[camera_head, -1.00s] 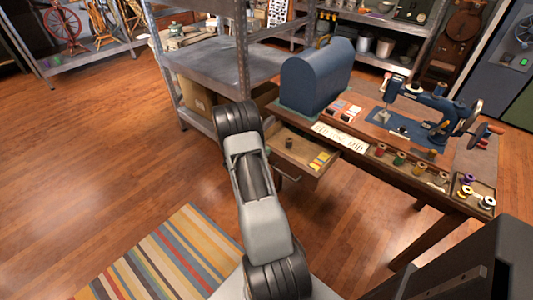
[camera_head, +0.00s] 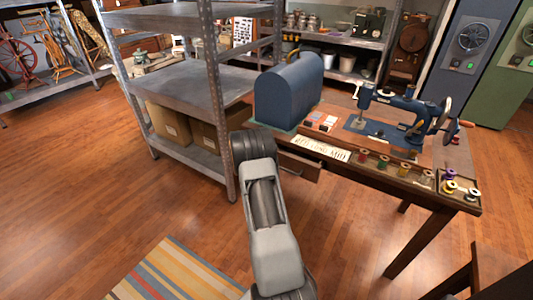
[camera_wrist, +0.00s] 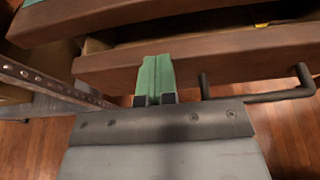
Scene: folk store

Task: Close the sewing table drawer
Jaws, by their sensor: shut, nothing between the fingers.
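The sewing table (camera_head: 420,205) stands at right in the head view. Its wooden drawer (camera_head: 299,167) is partly open, sticking out a little from under the tabletop; my arm covers its left part. In the wrist view the drawer front (camera_wrist: 215,62) runs across the picture with a dark bar handle (camera_wrist: 262,97) at right. A narrow gap shows the drawer inside, between the front and the table edge (camera_wrist: 95,16). My gripper (camera_wrist: 154,72) is shut and empty, its green fingertips at the drawer front, left of the handle; contact seems likely but is unclear.
A blue sewing machine cover (camera_head: 288,92), a blue sewing machine (camera_head: 400,112) and thread spools (camera_head: 400,168) sit on the tabletop. A metal shelf (camera_head: 185,90) stands close on the left, its post near my arm. A striped rug (camera_head: 170,275) lies on open floor.

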